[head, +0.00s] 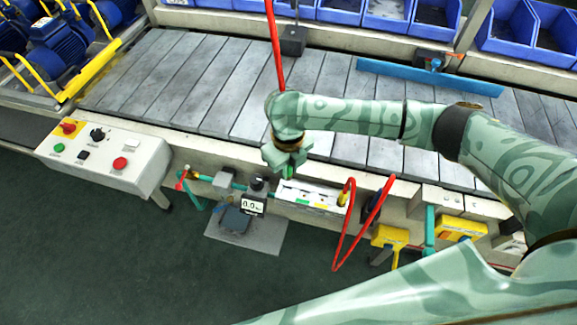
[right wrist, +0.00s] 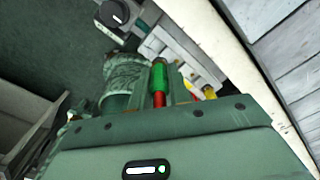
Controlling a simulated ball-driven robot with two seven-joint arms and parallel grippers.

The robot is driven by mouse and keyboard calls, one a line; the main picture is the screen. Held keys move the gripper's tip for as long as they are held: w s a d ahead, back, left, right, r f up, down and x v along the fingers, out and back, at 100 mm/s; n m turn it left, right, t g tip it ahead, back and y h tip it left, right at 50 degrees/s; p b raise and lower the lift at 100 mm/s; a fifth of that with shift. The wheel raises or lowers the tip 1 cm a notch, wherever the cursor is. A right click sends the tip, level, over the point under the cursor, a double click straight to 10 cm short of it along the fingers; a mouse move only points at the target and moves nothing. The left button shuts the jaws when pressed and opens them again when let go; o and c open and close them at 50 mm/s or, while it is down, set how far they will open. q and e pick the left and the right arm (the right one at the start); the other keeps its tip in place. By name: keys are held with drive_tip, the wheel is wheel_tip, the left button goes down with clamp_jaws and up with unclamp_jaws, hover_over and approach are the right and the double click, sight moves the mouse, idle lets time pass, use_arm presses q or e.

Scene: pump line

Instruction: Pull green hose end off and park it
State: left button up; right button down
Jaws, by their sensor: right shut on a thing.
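My right gripper (head: 288,170) is above the white port block (head: 312,195) on the front of the line. It is shut on the green hose end (right wrist: 160,76), which shows between the fingers in the right wrist view. A bit of green also shows under the gripper in the head view. A red hose (right wrist: 158,99) runs from the green end, and a red hose (head: 275,45) rises behind the gripper in the head view. The green end's tip lies close to the block; I cannot tell whether they touch. My left gripper is not in view.
A yellow fitting (head: 343,198) with a looped red hose (head: 345,245) is at the block's right end. A gauge (head: 252,206) stands to the left, beyond it a control box (head: 105,155). Yellow devices (head: 388,237) are to the right. The slatted conveyor (head: 215,85) is mostly clear.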

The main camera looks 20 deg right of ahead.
drive_tip(key=shift+a+f+n, duration=0.15)
drive_tip(key=shift+n, duration=0.15)
drive_tip(key=shift+w+a+f, duration=0.1)
drive_tip(key=shift+f, duration=0.05)
drive_tip(key=shift+a+f+b, duration=0.1)
drive_tip(key=shift+f+b, duration=0.45)
drive_tip(key=shift+b, duration=0.15)
wheel_tip(320, 180, down, 3)
drive_tip(key=b, duration=0.2)
drive_tip(key=shift+b, duration=0.35)
drive_tip(key=shift+f+b, duration=0.55)
drive_tip(key=shift+b, duration=0.1)
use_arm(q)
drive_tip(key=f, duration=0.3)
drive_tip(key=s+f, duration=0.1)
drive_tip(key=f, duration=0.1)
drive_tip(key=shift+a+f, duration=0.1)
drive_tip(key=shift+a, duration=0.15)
use_arm(e)
drive_tip(key=shift+r, duration=0.1)
use_arm(q)
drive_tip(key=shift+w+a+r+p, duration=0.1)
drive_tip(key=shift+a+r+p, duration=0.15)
drive_tip(key=shift+p, duration=0.2)
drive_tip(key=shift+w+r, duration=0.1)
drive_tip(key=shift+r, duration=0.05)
use_arm(e)
drive_tip(key=shift+f, duration=0.75)
